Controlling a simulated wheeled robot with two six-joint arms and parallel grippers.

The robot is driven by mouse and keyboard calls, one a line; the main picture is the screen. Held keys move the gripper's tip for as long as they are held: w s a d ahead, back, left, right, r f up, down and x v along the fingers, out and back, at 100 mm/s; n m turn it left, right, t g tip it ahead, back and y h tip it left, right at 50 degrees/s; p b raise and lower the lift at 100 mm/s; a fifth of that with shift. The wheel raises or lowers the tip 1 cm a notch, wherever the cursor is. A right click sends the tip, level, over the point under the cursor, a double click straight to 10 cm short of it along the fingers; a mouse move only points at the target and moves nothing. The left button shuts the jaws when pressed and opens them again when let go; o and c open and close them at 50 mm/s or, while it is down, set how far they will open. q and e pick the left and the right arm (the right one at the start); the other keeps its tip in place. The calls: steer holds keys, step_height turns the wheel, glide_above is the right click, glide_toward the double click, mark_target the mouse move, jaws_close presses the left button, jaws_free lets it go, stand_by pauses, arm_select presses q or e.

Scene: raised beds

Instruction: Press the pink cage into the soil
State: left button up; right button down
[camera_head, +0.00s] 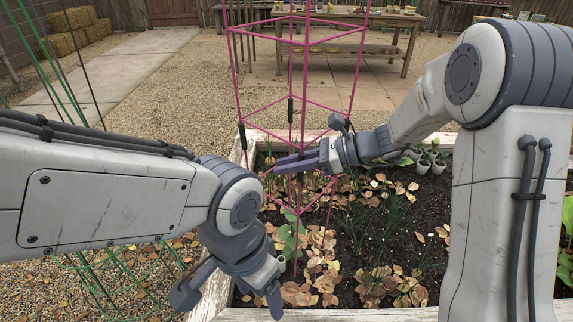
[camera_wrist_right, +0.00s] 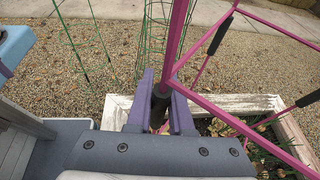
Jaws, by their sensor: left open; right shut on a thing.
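The pink cage (camera_head: 305,44) stands roughly upright over the raised bed, with black sleeves on its legs. Its lower part reaches down among the plants; leaves hide whether its leg tips are in the soil (camera_head: 400,245). My right gripper (camera_head: 290,161) is shut on a cage leg at a black sleeve. In the right wrist view its fingers close on the black sleeve (camera_wrist_right: 160,103) below the pink bars (camera_wrist_right: 178,40). My left gripper (camera_head: 232,296) is open and empty, low over the bed's left edge, apart from the cage.
The bed's white wooden rim (camera_wrist_right: 250,103) surrounds soil with dry leafy plants and green shoots. Small white seedling pots (camera_head: 423,166) stand at its back right. Green wire cages (camera_wrist_right: 150,50) stand outside on gravel. A wooden table (camera_head: 345,50) stands behind.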

step_height(320, 180, down, 9)
steer(key=b, duration=0.6)
stand_by(1.0)
steer(key=shift+f+b, duration=0.45)
steer(key=shift+f, duration=0.1)
steer(key=shift+f+b, duration=0.45)
steer(key=shift+f, duration=0.3)
steer(key=shift+f+b, duration=0.9)
steer(key=shift+f, duration=0.35)
steer(key=c, duration=0.7)
jaws_free()
steer(key=shift+c, duration=0.2)
steer(key=shift+r, duration=0.1)
